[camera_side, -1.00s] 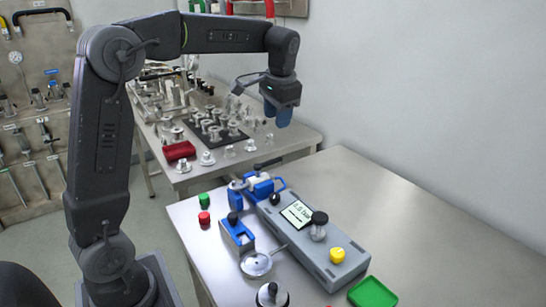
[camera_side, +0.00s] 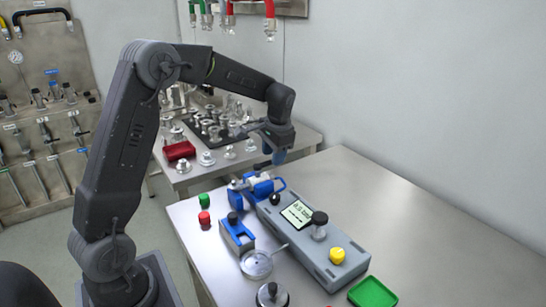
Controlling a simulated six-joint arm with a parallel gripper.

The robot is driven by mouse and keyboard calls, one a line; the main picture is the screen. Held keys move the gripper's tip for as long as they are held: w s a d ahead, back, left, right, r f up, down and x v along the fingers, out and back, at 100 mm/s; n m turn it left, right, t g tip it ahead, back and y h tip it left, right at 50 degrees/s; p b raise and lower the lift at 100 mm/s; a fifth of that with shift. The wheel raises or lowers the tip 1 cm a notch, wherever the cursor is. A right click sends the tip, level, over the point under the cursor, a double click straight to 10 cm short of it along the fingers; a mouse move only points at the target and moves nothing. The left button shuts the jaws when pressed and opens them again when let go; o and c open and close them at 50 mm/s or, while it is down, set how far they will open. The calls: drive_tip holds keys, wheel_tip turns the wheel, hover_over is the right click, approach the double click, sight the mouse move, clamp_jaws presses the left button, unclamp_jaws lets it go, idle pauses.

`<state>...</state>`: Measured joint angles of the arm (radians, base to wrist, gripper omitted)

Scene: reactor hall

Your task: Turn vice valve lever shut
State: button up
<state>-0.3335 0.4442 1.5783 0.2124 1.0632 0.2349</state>
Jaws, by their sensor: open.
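The blue vice (camera_side: 236,197) stands at the far left edge of the near table, behind the grey box. A small white and blue valve part (camera_side: 262,187) sits at it. The lever is hard to make out at this size, and I cannot tell its angle. My gripper (camera_side: 279,156) hangs pointing down above and slightly right of the vice, with its blue fingers apart from the valve as far as I can see. It is open, with nothing visible between the fingers.
A grey box (camera_side: 308,243) with a display, a black knob (camera_side: 319,218) and a yellow knob (camera_side: 337,255) lies in front. A blue holder (camera_side: 236,235), round metal parts (camera_side: 257,264), red and green pieces (camera_side: 204,218) and a green tray (camera_side: 372,293) are nearby. The table's right side is clear.

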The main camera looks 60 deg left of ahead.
drive_tip(key=shift+a+f, duration=0.1)
drive_tip(key=shift+f, duration=0.6)
drive_tip(key=shift+c, duration=0.5)
clamp_jaws()
